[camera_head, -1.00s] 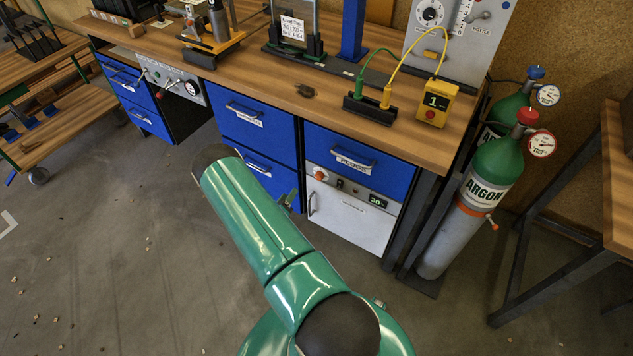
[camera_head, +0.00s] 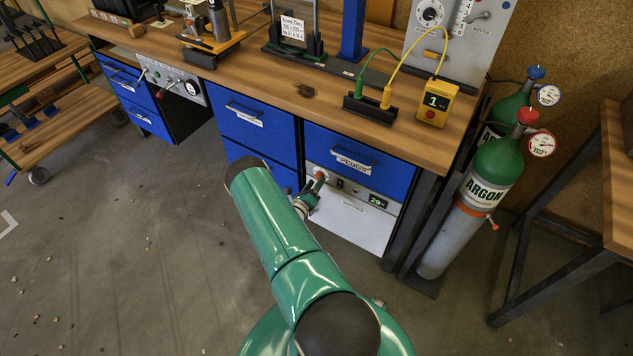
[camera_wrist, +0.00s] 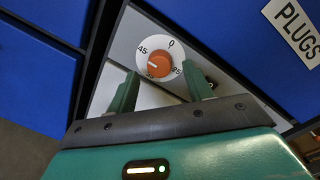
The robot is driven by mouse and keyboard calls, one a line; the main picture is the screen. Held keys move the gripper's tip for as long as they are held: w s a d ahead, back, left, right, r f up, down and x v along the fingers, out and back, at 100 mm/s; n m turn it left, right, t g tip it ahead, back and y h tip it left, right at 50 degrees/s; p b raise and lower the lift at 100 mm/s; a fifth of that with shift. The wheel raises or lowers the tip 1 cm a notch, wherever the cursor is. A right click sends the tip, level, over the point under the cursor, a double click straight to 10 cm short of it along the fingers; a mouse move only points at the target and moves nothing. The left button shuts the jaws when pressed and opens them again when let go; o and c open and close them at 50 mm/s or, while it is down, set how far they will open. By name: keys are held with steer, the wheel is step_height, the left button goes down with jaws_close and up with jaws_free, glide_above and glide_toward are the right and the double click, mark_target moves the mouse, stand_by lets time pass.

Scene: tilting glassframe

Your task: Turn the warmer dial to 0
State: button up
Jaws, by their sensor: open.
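The warmer dial (camera_wrist: 158,63) is an orange knob on a round white scale, with 0 at the top and 45 at the left. A pale mark on the knob points to the lower left. In the head view the dial (camera_head: 320,174) sits at the upper left of the white warmer front. The display (camera_head: 377,201) seems to read 29. My gripper (camera_wrist: 160,78) is open, its two green fingers apart below the knob's left and right sides in the picture. Whether they touch it I cannot tell. In the head view my gripper (camera_head: 308,195) is partly hidden by my arm.
A blue drawer labelled PLUGS (camera_head: 352,150) with a handle is right above the warmer front (camera_head: 350,222). More blue drawers (camera_head: 256,130) are to its left. Gas cylinders (camera_head: 487,180) stand right of the bench. The floor on the left is mostly clear.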

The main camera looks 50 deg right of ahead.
steer(key=shift+w+d, duration=0.1)
steer(key=shift+d, duration=0.75)
steer(key=c, duration=1)
